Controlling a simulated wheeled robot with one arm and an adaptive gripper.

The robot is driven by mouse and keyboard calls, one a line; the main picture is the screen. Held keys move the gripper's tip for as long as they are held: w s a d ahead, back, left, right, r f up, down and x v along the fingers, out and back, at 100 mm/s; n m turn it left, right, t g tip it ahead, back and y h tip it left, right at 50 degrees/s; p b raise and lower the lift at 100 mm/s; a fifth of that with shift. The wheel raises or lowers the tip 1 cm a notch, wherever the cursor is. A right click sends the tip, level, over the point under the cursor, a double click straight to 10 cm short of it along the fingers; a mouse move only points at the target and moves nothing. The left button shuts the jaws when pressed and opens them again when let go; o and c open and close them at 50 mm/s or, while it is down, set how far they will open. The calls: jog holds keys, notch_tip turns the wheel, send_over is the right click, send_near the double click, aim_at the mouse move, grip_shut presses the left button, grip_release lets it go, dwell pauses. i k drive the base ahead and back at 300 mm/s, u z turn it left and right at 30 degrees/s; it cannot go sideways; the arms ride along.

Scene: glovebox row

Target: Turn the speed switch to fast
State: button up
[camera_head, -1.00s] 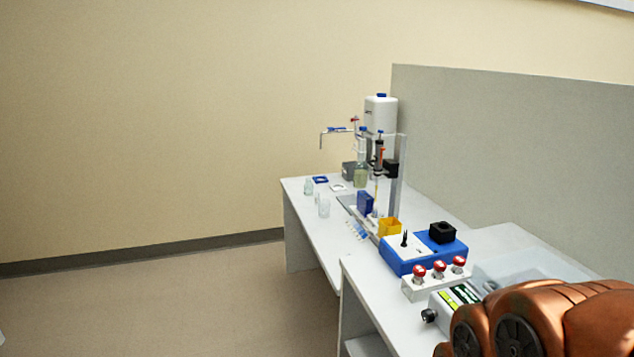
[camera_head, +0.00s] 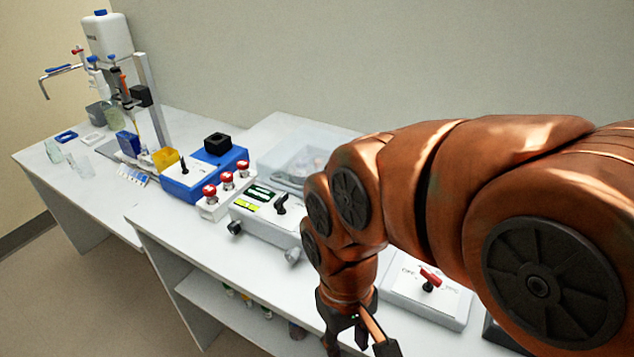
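The frames do not show clearly which control is the speed switch. A black lever switch (camera_head: 184,166) stands on the white panel of a blue box (camera_head: 205,176) with a black square top. A black rotary knob (camera_head: 281,204) sits on a white unit with green labels. A red-handled switch (camera_head: 430,278) sits on a white plate right of my wrist, its lettering too small to read surely. My gripper (camera_head: 358,345) points down at the bottom edge, in front of the bench. Its dark fingers look spread and empty; their tips are partly cut off. It is apart from all three controls.
Red-topped buttons (camera_head: 228,181) stand in a row on a white block. A clear-covered tray (camera_head: 300,160) lies behind. Glassware and a syringe stand (camera_head: 125,95) are at the far left. A lower shelf (camera_head: 225,305) holds small bottles. My arm covers the bench's right part.

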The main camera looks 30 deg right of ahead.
aim_at(283, 199)
jog(key=z, duration=1.5)
jog(key=k, duration=0.85)
jog(key=u, duration=1.6)
jog(key=i, duration=0.5)
jog(key=z, duration=0.1)
